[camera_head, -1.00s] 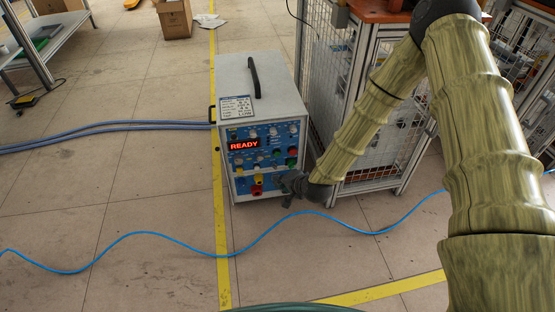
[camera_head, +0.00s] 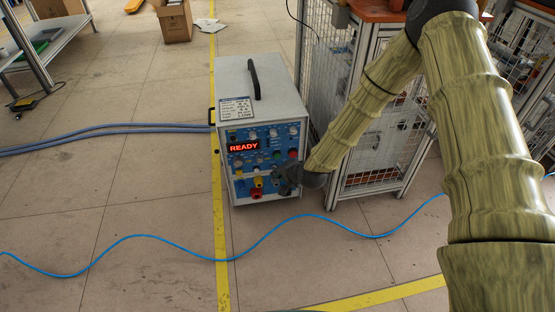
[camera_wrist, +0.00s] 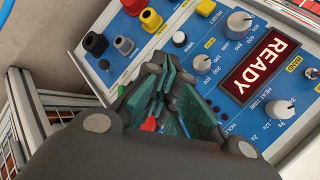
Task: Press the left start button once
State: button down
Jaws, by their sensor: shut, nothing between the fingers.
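The induction heater (camera_head: 262,92) is a light grey box with a blue control panel, standing on the floor. Its red display (camera_head: 243,147) reads READY, also large in the wrist view (camera_wrist: 258,66). My gripper (camera_head: 283,180) is shut and empty in front of the panel's lower right. In the wrist view my gripper (camera_wrist: 163,88) covers part of the panel. A green button (camera_wrist: 121,90) shows beside the fingers, and a red button (camera_wrist: 150,124) shows between the finger parts. I cannot tell whether the fingertips touch the panel. No label naming a left start button is readable.
Yellow and red sockets (camera_wrist: 151,20) and several knobs (camera_wrist: 238,24) are on the panel near my gripper. A wire-mesh frame (camera_head: 375,150) stands close on the right. A blue cable (camera_head: 150,236) crosses the floor in front.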

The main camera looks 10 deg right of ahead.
jog(key=shift+w, duration=1.7)
jog(key=shift+w, duration=0.85)
dwell(1.2)
jog(key=shift+s, duration=0.1)
jog(key=shift+s+p, duration=0.65)
jog(key=shift+s, duration=0.15)
jog(key=shift+s+p, duration=0.95)
jog(key=shift+s, duration=1.55)
